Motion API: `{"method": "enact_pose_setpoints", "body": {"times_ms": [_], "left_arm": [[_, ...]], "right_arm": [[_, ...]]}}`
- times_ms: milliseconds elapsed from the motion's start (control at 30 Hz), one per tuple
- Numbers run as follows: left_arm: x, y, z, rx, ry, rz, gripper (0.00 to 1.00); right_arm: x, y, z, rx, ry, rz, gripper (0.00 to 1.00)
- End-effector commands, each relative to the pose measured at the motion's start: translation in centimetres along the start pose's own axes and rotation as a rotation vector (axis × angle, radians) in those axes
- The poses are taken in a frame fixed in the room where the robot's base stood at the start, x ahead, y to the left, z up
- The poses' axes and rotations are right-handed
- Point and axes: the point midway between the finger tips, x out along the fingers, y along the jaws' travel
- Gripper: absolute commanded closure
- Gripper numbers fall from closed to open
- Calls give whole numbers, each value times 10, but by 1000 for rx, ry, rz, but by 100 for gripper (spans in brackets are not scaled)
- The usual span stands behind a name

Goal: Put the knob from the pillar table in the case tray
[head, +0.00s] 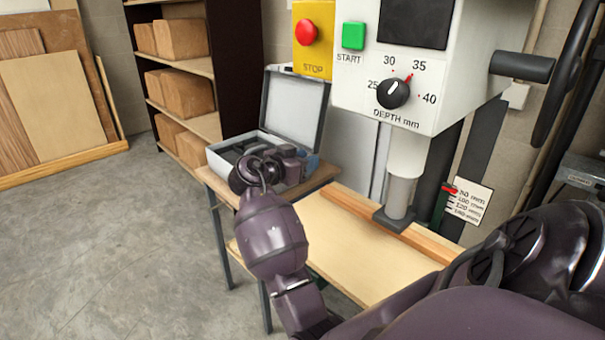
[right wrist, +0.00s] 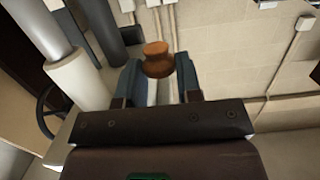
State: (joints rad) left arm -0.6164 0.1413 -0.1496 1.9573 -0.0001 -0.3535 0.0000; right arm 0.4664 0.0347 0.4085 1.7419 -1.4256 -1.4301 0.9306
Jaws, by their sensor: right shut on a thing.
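The knob (right wrist: 157,58) is orange-brown, with a rounded top and a narrower waist. It sits between the two blue-grey fingers of my right gripper (right wrist: 157,72), which is shut on it. In the head view my right arm reaches over to the open grey case (head: 292,108), and its wrist covers part of the case tray (head: 222,165). The knob is hidden in the head view. I cannot tell how high it is above the tray. The pillar machine's wooden table (head: 345,245) lies to the right of the case. My left gripper is not in view.
The case stands on a small wooden side table (head: 322,178). The white machine head (head: 400,75) and its spindle (head: 402,170) stand close on the right. A shelf (head: 195,65) with cardboard boxes is behind. The floor at left is clear.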

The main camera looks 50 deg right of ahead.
Motion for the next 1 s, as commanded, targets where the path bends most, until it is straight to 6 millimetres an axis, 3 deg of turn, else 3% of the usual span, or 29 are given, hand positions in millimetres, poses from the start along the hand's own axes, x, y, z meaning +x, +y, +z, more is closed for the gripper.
{"method": "enact_pose_setpoints", "body": {"times_ms": [400,567,667,800,1000], "left_arm": [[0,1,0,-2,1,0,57],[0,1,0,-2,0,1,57],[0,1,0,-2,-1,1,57],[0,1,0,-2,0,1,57],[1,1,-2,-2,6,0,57]], "right_arm": [[2,-3,-8,0,0,-11,89],[0,-18,-12,-15,0,-120,89],[-14,-38,-22,-35,1,-270,89],[-48,-63,-35,-69,2,-493,89],[-100,-79,-32,-117,3,-778,89]]}}
